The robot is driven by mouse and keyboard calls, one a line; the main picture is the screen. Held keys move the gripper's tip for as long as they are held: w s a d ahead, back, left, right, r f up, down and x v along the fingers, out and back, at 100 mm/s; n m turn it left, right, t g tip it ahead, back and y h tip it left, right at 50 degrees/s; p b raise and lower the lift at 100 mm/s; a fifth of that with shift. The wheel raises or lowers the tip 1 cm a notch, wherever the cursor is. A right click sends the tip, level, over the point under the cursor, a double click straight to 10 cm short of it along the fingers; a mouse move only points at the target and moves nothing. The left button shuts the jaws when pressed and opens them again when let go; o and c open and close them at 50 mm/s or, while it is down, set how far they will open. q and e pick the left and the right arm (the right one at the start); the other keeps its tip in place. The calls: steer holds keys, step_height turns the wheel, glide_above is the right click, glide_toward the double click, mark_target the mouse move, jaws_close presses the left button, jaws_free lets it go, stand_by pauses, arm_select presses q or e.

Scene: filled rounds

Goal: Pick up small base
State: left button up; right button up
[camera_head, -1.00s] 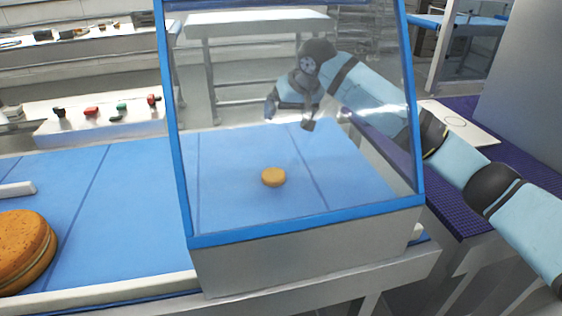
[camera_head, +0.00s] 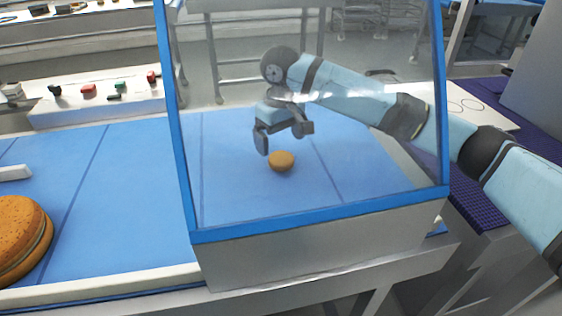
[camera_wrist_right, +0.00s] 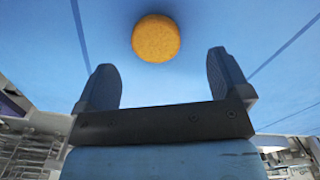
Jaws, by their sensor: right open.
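The small base (camera_head: 281,161) is a small round golden-brown disc lying on the blue belt behind the clear guard. In the right wrist view the small base (camera_wrist_right: 156,38) lies beyond the fingertips, roughly between them in line. My left gripper is not in view.
A blue-framed clear guard (camera_head: 320,209) stands around the small base on the near side. A large brown round cake (camera_head: 22,238) lies on the belt (camera_head: 130,190) at left. A white control box (camera_head: 100,107) with coloured buttons stands behind. A purple surface (camera_head: 480,205) is at right.

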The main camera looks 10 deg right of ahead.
steer(key=f, duration=0.2)
steer(key=f+b, duration=0.1)
steer(key=f, duration=0.2)
steer(key=shift+w+d+f+b, duration=0.25)
steer(key=shift+d+f+b, duration=0.05)
steer(key=shift+f, duration=0.1)
steer(key=c, duration=0.8)
